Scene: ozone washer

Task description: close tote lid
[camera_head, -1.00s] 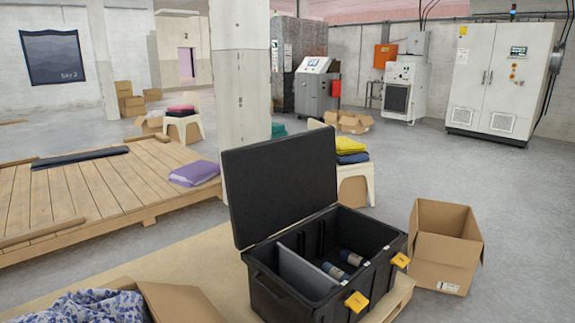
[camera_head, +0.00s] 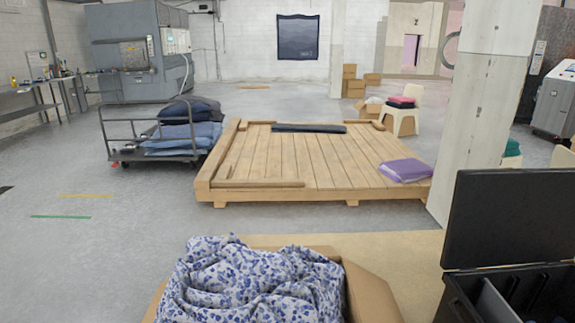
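The black tote (camera_head: 462,296) stands at the lower right of the head view, cut off by the picture's right and bottom edges. Its black lid (camera_head: 508,218) stands upright, open, along the tote's far side. A grey divider (camera_head: 494,303) shows inside the tote. Neither of my grippers is in view, so I cannot see whether they are open or shut.
A cardboard box (camera_head: 372,293) with blue-and-white floral cloth (camera_head: 255,285) sits front centre, left of the tote. A low wooden platform (camera_head: 315,165) lies beyond. A concrete pillar (camera_head: 487,95) rises behind the lid.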

